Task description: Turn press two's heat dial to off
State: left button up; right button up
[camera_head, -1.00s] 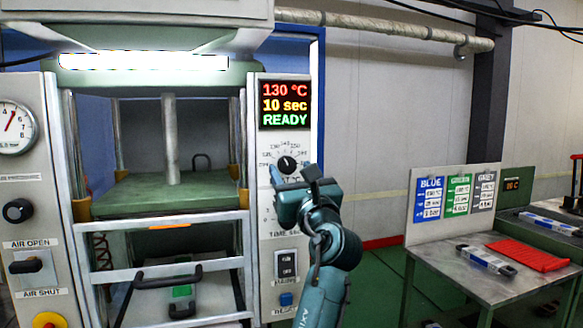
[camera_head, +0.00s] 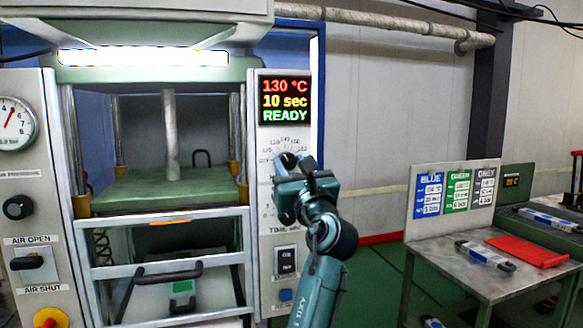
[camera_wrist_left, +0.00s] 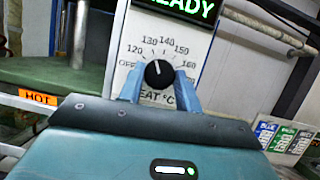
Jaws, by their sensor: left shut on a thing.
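The black round heat dial (camera_wrist_left: 159,74) sits on the press's white panel, inside a scale marked OFF, 120, 130, 140, 150 and 160. Its white mark points up and slightly left, near 130 to 140. The dial (camera_head: 288,160) is partly covered by my gripper in the head view. My left gripper (camera_wrist_left: 160,90) is shut on the dial, one blue finger on each side. It also shows in the head view (camera_head: 297,166), coming from below right. The display (camera_head: 285,100) above reads 130 °C, 10 sec, READY. My right gripper is not in view.
A rocker switch (camera_head: 286,261) and a blue button (camera_head: 285,295) are lower on the panel. The press's green platen (camera_head: 150,192) is at left, with a HOT label (camera_wrist_left: 38,97). A steel table (camera_head: 460,270) with a red mat (camera_head: 528,251) stands at right.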

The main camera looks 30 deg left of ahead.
pick_arm(q)
jog(key=shift+n, duration=0.5)
jog(key=n+g+y, duration=0.1)
jog(key=n+g, duration=0.1)
jog(key=n, duration=0.2)
jog(key=shift+w+b, duration=0.1)
jog(key=shift+b, duration=0.25)
jog(key=n+g, duration=0.2)
jog(key=n, duration=0.1)
jog(key=shift+d+r+n+y, duration=0.1)
jog(key=shift+n+y, duration=0.2)
jog(key=shift+n, duration=0.1)
jog(key=n+g, duration=0.1)
jog(key=n, duration=0.2)
jog(key=n+g+p, duration=0.1)
jog(key=n, duration=0.2)
jog(key=shift+w+r+n+g+h, duration=0.1)
jog(key=shift+n+g+h, duration=0.2)
jog(key=shift+n+h, duration=0.1)
jog(key=o, duration=1)
jog(key=shift+d, duration=0.1)
jog(key=b+v, duration=0.2)
jog(key=v, duration=1.1)
